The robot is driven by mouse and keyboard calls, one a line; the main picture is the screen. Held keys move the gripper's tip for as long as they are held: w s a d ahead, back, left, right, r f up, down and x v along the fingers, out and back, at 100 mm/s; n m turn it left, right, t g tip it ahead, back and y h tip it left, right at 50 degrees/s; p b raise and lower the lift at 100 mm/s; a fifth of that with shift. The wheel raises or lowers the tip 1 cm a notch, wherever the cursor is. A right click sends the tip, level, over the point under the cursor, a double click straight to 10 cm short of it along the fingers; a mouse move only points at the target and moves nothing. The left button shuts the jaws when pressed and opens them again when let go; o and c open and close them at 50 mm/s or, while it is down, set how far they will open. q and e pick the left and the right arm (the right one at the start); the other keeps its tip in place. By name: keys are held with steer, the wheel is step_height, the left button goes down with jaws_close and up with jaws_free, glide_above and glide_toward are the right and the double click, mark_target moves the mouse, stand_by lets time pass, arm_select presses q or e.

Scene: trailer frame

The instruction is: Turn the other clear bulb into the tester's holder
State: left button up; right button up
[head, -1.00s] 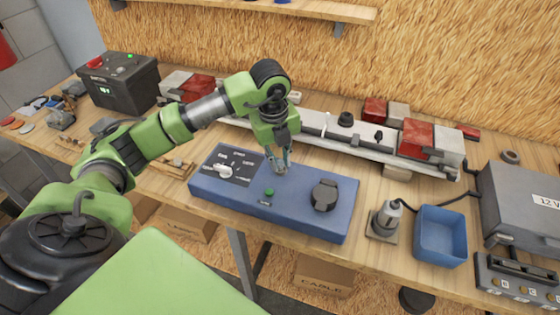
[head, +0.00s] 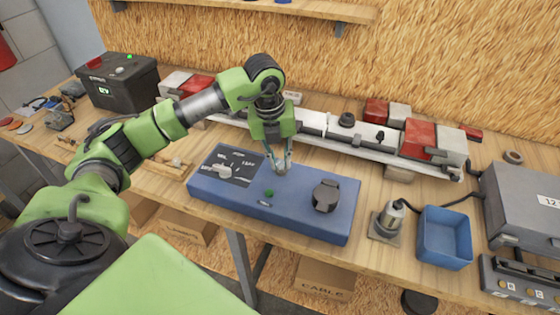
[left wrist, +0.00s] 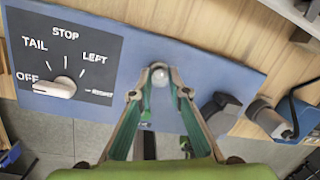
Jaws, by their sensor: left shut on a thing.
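The tester (head: 230,198) is a blue box on the bench, with a dial panel at its left, a green button and a black round part at its right. My left gripper (head: 281,166) points down over the tester's back middle, fingers shut on a small clear bulb. In the left wrist view the bulb (left wrist: 160,77) shows as a pale round glass between the fingertips (left wrist: 160,90), against the blue top. The holder is hidden under the bulb and fingers, so I cannot tell how deep the bulb sits. My right gripper is out of view.
The dial's white knob (left wrist: 55,88) points toward OFF. A long light bar (head: 370,150) with red and white lamps lies behind the tester. A blue bin (head: 444,237), a small metal socket on a base (head: 387,220) and a grey 12 V box (head: 520,205) stand to the right.

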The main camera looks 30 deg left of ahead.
mark_target(280, 160)
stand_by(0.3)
arm_select(q)
steer(key=o, duration=0.8)
steer(key=o, duration=0.4)
steer(key=shift+r, duration=0.1)
steer(key=shift+r+p, duration=2.4)
steer(key=shift+r, duration=1.05)
steer(key=shift+f, duration=0.1)
